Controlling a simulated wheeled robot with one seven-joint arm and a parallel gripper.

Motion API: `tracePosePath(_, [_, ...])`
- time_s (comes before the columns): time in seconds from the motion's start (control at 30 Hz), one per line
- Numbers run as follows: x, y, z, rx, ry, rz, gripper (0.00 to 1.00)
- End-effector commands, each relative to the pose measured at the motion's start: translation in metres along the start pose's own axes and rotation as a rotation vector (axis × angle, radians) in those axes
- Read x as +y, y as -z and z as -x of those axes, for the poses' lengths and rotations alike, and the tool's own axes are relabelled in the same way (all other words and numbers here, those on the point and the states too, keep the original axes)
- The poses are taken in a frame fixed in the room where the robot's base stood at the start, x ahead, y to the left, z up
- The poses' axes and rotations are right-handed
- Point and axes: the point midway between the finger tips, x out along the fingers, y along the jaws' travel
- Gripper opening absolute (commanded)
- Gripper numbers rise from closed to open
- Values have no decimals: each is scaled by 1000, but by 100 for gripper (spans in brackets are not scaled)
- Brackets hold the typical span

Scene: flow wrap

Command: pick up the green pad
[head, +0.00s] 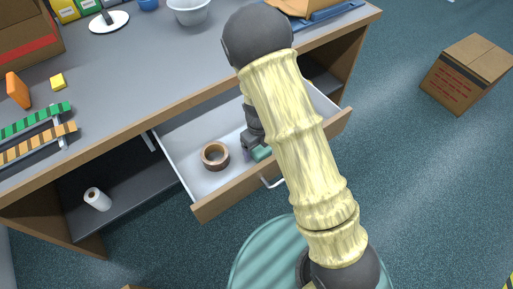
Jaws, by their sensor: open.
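The green pad (262,153) lies in the open drawer (184,160), near its front wall. Part of the pad is hidden behind my gripper and arm. My gripper (253,146) is open inside the drawer, right at the pad in the picture. I cannot tell whether the fingers touch the pad or stand around it. My arm hides the right part of the drawer.
A brown tape roll (215,156) lies in the drawer, left of the pad. The drawer's wooden front (222,199) and handle face the floor. The desk top (160,60) extends above. A cardboard box (468,73) stands on the floor at right.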

Motion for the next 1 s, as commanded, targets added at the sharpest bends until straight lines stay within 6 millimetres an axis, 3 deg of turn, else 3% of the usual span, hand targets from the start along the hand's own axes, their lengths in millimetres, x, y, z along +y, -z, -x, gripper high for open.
tracePosePath(0.47, [0,0,1,0,0,0,80])
tracePosePath(0.7, [0,0,1,0,0,0,33])
tracePosePath(1.0, [0,0,3,0,0,0,32])
